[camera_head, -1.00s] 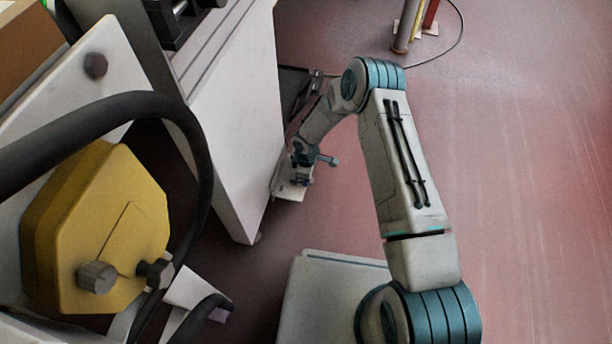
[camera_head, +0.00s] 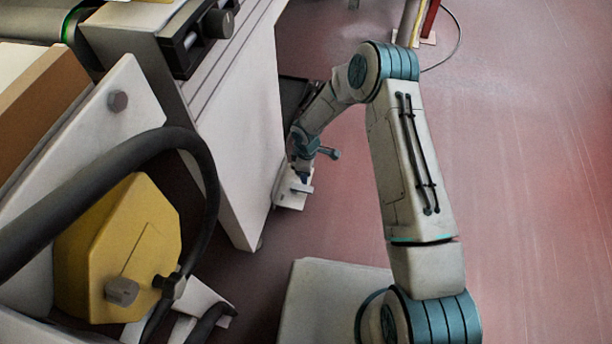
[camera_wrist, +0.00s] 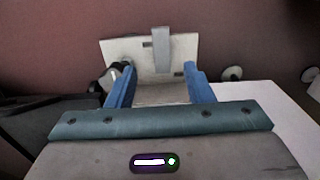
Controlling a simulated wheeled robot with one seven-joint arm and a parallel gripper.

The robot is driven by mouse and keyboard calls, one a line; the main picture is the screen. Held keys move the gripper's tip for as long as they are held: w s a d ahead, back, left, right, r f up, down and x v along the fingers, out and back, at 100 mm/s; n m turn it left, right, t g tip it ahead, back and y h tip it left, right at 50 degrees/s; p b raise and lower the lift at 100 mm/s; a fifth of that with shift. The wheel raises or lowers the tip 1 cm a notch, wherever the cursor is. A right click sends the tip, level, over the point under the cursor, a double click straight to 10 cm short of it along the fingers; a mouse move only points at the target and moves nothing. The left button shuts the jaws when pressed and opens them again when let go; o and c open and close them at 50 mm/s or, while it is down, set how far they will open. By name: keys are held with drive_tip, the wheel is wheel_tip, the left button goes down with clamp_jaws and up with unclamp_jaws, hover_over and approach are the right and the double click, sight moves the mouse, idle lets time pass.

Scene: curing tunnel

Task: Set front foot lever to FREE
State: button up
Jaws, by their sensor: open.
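A white plate (camera_wrist: 118,50) with a grey upright tab (camera_wrist: 162,48) and small dark slots shows ahead in the wrist view; the tab looks like the foot lever. In the head view the plate (camera_head: 291,198) sits low beside the foot of the white cabinet. My gripper (camera_wrist: 158,76) is open, its two blue fingers apart on either side of the plate's lower middle, with nothing seen between them. In the head view my gripper (camera_head: 304,178) is small and just over the plate. Whether it touches the plate or tab cannot be told. No FREE marking is readable.
The white cabinet (camera_head: 240,130) stands left of my arm. A yellow housing (camera_head: 120,250) with a black hose (camera_head: 110,180) is nearer, at left. Posts (camera_head: 412,22) and a cable stand at the back. The red floor (camera_head: 530,150) at right is clear.

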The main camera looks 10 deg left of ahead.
drive_tip(key=shift+r+p, duration=0.5)
drive_tip(key=shift+r, duration=1.65)
drive_tip(key=shift+r, duration=0.1)
